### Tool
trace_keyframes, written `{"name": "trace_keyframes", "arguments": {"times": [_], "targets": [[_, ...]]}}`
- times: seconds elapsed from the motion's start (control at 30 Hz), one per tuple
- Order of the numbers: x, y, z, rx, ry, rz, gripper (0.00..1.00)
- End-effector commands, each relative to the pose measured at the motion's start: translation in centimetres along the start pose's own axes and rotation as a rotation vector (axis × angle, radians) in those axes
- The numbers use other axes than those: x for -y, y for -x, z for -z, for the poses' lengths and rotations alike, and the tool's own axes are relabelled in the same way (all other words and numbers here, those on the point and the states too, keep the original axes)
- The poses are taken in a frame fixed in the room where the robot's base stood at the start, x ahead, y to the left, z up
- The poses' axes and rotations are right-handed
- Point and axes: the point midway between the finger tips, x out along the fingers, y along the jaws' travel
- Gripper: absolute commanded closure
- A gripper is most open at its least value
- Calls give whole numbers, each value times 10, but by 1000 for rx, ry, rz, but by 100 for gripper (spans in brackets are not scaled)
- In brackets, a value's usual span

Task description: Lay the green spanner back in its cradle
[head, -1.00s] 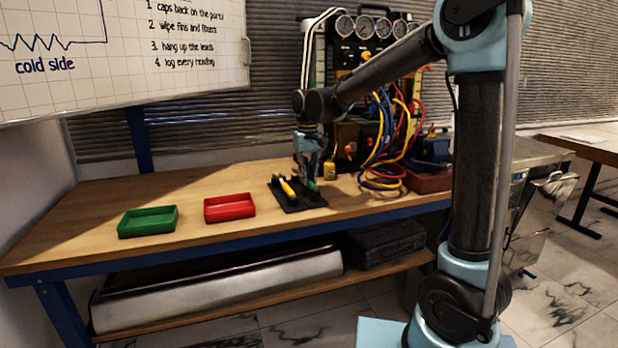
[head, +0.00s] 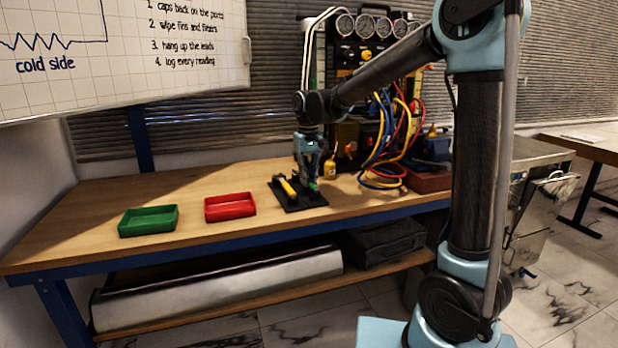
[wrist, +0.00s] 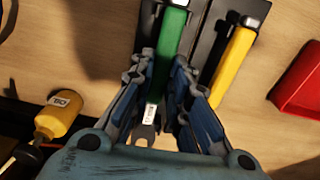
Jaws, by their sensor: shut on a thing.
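The green spanner (wrist: 170,45) is between the two fingers of my gripper (wrist: 163,105) in the wrist view, with its grey open jaw end towards my palm. My gripper is shut on it. The black cradle (wrist: 208,40) lies under and beside the spanner, which is lined up over its left side; I cannot tell whether it touches the cradle. A yellow spanner (wrist: 234,60) lies in the cradle's other side. In the head view my gripper (head: 310,180) is low over the cradle (head: 312,201), and only a bit of green shows beneath it.
A red tray (head: 230,207) and a green tray (head: 148,222) stand left of the cradle on the wooden bench. A yellow bottle (wrist: 57,117) stands close to my gripper. Hoses (head: 385,150) and the gauge panel are behind and right. Bare bench lies at far left.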

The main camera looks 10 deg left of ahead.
Motion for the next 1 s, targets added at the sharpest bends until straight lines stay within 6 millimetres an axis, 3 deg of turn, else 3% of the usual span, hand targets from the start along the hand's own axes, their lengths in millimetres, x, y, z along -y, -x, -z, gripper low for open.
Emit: {"name": "trace_keyframes", "arguments": {"times": [0.77,0.8,0.87,1.0], "targets": [[0,-8,0,0,0,0,100],[0,-8,0,0,0,0,77],[0,-8,0,0,0,0,64],[0,-8,0,0,0,0,60]]}}
